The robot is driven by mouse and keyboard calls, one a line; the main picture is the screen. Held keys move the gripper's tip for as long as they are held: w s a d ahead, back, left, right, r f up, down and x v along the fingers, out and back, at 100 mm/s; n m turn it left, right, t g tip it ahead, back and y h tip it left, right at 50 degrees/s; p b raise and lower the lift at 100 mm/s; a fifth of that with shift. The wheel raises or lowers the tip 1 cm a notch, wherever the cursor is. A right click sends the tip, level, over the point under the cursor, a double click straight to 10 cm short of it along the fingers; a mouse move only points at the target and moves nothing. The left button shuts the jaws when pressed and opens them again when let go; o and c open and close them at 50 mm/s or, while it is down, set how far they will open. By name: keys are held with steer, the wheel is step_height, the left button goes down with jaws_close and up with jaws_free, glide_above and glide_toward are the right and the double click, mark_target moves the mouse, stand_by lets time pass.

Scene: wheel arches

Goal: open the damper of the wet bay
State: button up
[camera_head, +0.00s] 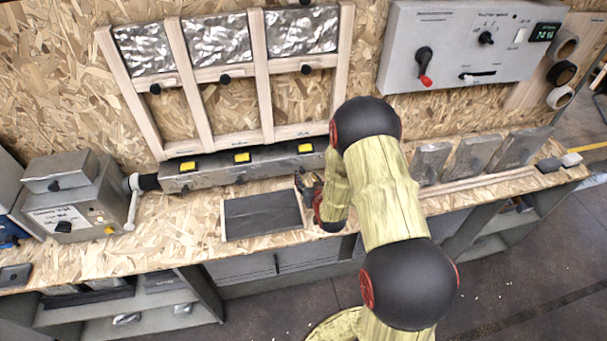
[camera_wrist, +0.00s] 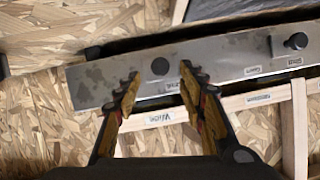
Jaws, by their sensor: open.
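A long grey metal duct box (camera_head: 215,178) runs along the back of the bench, under a wooden frame with three bays. Dark round knobs sit on its front; yellow patches lie on its top. My gripper (camera_head: 308,187) is low at the right end of this box, partly hidden by my arm. In the wrist view my open gripper (camera_wrist: 160,82) has its fingertips either side of a dark round knob (camera_wrist: 160,66) on a metal bar (camera_wrist: 225,62). I cannot tell whether they touch it. Another knob (camera_wrist: 297,42) is further right. I cannot read which label says wet.
Crinkled silver panels (camera_head: 217,40) with black knobs fill the upper bays. A grey control box (camera_head: 75,205) stands left. A dark flat plate (camera_head: 262,214) lies before the duct. A wall panel (camera_head: 465,45) with a red-tipped lever hangs right. Grey slabs (camera_head: 475,157) lean at right.

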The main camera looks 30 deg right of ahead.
mark_target(303, 172)
steer(key=x, duration=0.4)
steer(key=shift+w+f, duration=0.15)
steer(key=shift+w, duration=0.25)
steer(key=c, duration=0.3)
jaws_close()
steer(key=shift+d+b, duration=0.1)
steer(key=shift+b, duration=0.2)
